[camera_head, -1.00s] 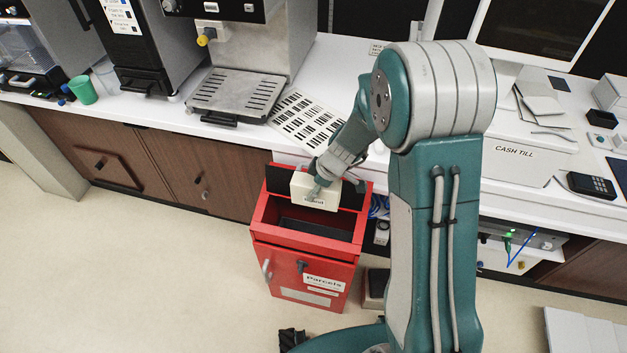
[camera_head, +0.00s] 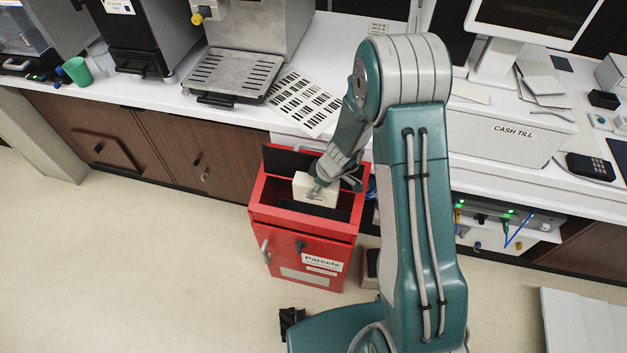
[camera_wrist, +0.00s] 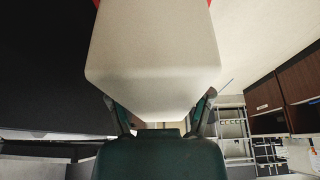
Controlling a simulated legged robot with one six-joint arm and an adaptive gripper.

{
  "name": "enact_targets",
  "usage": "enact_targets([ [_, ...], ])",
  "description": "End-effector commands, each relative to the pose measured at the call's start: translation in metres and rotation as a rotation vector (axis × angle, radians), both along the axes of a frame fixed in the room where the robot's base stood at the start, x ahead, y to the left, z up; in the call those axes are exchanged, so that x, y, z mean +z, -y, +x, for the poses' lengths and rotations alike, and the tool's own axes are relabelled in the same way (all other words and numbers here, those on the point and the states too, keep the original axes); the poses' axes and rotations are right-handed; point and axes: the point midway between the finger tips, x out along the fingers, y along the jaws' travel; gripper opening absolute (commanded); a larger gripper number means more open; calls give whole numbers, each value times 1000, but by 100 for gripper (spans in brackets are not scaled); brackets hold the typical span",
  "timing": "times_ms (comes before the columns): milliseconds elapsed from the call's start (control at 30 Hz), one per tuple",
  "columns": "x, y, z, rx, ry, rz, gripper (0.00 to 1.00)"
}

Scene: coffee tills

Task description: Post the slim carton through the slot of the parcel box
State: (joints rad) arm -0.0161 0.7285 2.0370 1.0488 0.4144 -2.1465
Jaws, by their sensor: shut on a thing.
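The slim carton (camera_head: 313,187) is a cream box held at the top of the red parcel box (camera_head: 306,251). My gripper (camera_head: 326,182) is shut on it, coming in from above and behind. In the wrist view the carton (camera_wrist: 153,65) fills the upper middle, with a finger of my gripper on either side. The carton's lower edge is over the open top of the parcel box, beside the dark slot opening (camera_head: 302,209). I cannot tell whether it has entered the opening. A dark panel stands up behind the opening.
The white counter (camera_head: 240,117) runs behind the parcel box, with a coffee machine tray (camera_head: 235,72) and a barcode sheet (camera_head: 304,101). The cash till (camera_head: 508,138) is at right. Brown cabinets (camera_head: 170,149) stand left. The floor in front is clear at left.

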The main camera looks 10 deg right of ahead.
Motion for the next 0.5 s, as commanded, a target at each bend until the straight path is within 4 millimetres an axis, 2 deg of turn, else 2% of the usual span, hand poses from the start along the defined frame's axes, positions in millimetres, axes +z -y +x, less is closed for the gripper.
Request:
enact_targets([
  [500, -42, -1, 0, -1, 0, 0, 13],
])
